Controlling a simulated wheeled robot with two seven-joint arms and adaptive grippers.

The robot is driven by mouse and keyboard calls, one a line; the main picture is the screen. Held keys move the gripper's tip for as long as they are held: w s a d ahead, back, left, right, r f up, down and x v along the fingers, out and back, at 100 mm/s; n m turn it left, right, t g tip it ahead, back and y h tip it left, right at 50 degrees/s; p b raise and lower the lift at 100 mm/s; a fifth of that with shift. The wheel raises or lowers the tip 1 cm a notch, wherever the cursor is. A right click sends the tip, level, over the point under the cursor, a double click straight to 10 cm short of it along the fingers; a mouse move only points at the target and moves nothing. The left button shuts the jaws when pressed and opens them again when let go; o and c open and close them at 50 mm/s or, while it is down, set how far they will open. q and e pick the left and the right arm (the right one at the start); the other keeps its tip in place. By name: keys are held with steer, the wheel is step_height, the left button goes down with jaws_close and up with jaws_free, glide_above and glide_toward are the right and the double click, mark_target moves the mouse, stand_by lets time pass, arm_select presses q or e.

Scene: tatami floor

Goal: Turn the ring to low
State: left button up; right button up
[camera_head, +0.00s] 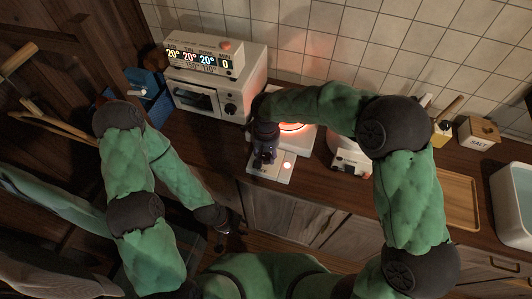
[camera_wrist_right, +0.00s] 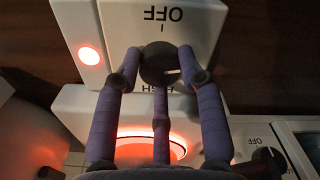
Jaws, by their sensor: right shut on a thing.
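The ring is a white hotplate (camera_head: 255,172) on the counter, its heating coil (camera_head: 292,126) glowing orange-red. The coil also glows in the right wrist view (camera_wrist_right: 150,148). Its dark round knob (camera_wrist_right: 160,68) sits on the white front panel, between an upside-down OFF label and a mostly hidden label ending in H. A small pale mark shows on the knob's right side. A lit red lamp (camera_wrist_right: 90,55) is beside the panel. My right gripper (camera_head: 264,156) is shut on the knob, fingers around it. My left gripper (camera_head: 228,243) hangs low before the cabinets; its fingers are unclear.
A white oven (camera_head: 240,82) with a lit display unit (camera_head: 200,58) on top stands left of the hotplate. Another white appliance (camera_head: 350,160) is to the right. Further right are a salt box (camera_head: 479,133), a wooden tray (camera_head: 458,197) and a white basin (camera_head: 510,205).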

mark_target(266, 156)
steer(key=shift+f+m, duration=0.1)
steer(key=shift+m, duration=1.1)
steer(key=o, duration=1.2)
steer(key=shift+c, duration=0.2)
step_height(266, 156, up, 12)
